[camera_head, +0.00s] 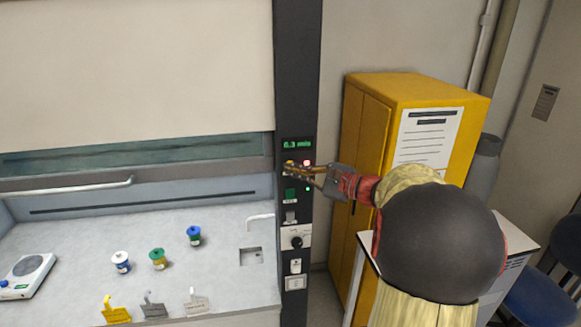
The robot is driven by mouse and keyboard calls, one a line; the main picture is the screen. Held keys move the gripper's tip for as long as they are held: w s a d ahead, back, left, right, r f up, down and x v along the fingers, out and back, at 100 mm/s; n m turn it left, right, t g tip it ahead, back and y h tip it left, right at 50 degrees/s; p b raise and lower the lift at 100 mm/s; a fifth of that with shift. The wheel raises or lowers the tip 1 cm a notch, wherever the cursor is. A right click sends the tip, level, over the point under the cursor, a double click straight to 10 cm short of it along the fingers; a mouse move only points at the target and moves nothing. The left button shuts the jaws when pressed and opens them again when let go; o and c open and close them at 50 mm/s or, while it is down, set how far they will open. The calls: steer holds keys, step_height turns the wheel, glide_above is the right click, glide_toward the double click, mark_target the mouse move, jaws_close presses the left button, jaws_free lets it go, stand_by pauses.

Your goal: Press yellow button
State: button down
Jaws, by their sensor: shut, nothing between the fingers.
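A dark control panel (297,218) stands upright beside the fume hood, with a green display reading about 6.3 m/s near its top. Just under the display is a small yellow button (290,162), with a red lit button (307,163) to its right. My gripper (287,170) is shut and empty. Its fingertips point left and lie over the panel at or just below the yellow button, covering part of that area. I cannot tell whether the tips touch the button. My arm comes in from the right.
The fume hood worktop (215,280) at left holds several small bottles, a scale (27,274) and small tags. Its sash handle (70,189) sticks out left of the panel. A yellow cabinet (370,130) stands right of the panel, behind my arm. A blue stool (540,300) is at far right.

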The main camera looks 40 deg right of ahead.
steer(key=shift+w+d, duration=0.2)
steer(key=shift+w, duration=0.1)
steer(key=shift+w+d+b, duration=0.2)
steer(key=shift+w+b, duration=0.1)
steer(key=shift+w, duration=0.05)
stand_by(0.8)
steer(key=shift+s+a, duration=0.1)
steer(key=shift+s, duration=0.05)
steer(key=shift+s+a+b, duration=0.35)
steer(key=shift+s+b, duration=0.05)
steer(key=shift+s, duration=0.15)
steer(key=s+a, duration=0.1)
steer(key=s+b, duration=0.1)
steer(key=s, duration=0.1)
steer(key=s+a, duration=0.1)
steer(key=shift+s+a, duration=0.15)
steer(key=shift+a, duration=0.15)
stand_by(0.4)
stand_by(0.8)
